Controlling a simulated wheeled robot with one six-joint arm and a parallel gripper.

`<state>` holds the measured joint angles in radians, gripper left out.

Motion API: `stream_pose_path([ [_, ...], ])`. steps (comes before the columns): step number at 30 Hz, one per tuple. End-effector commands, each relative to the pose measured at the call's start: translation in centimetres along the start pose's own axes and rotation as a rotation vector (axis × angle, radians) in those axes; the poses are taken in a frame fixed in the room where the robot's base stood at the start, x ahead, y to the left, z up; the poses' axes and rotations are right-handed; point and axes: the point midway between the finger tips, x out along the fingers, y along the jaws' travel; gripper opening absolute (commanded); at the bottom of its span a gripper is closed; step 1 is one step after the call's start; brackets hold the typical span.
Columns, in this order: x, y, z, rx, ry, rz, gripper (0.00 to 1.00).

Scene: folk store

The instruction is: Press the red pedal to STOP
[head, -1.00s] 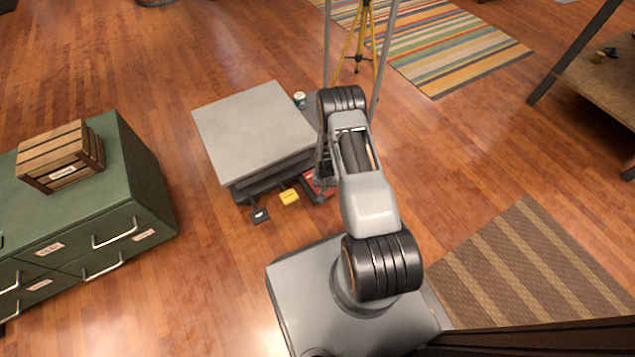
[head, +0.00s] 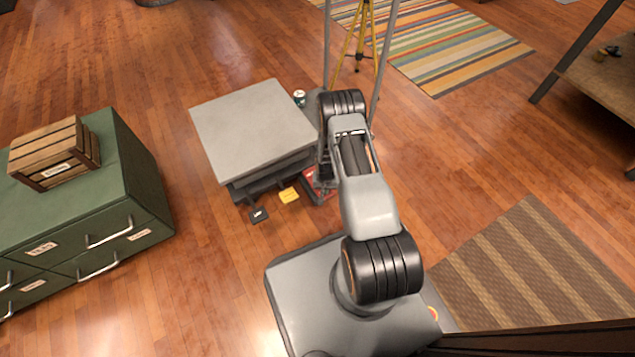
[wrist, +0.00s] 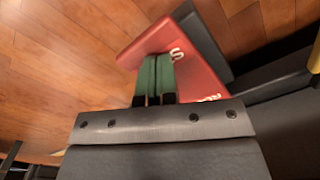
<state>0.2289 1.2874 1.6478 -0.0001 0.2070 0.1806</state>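In the wrist view the red pedal (wrist: 188,62) has white lettering, partly hidden by my fingers. My gripper (wrist: 156,58) has green finger pads side by side, shut with nothing seen between them. The fingertips overlap the red pedal's face; I cannot tell whether they touch it. In the head view my arm hides much of my gripper and part of the pedal.
A green cabinet (head: 146,190) with a wooden crate (head: 84,148) on it stands at the left. A small can (head: 299,98) and a yellow tripod (head: 361,45) are behind the platform. Wooden floor is clear between the cabinet and platform. A striped brown mat (head: 540,268) lies at right.

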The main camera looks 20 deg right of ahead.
Motion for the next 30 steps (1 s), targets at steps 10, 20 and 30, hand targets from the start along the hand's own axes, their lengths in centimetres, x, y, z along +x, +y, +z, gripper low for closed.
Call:
stream_pose_path([
  [10,0.5,0.0,-0.1,0.000,0.001,0.000,0.00],
  [20,-0.6,0.0,0.0,0.000,0.001,0.000,0.00],
  [30,-4.2,0.0,-0.1,0.000,0.001,0.000,0.00],
])
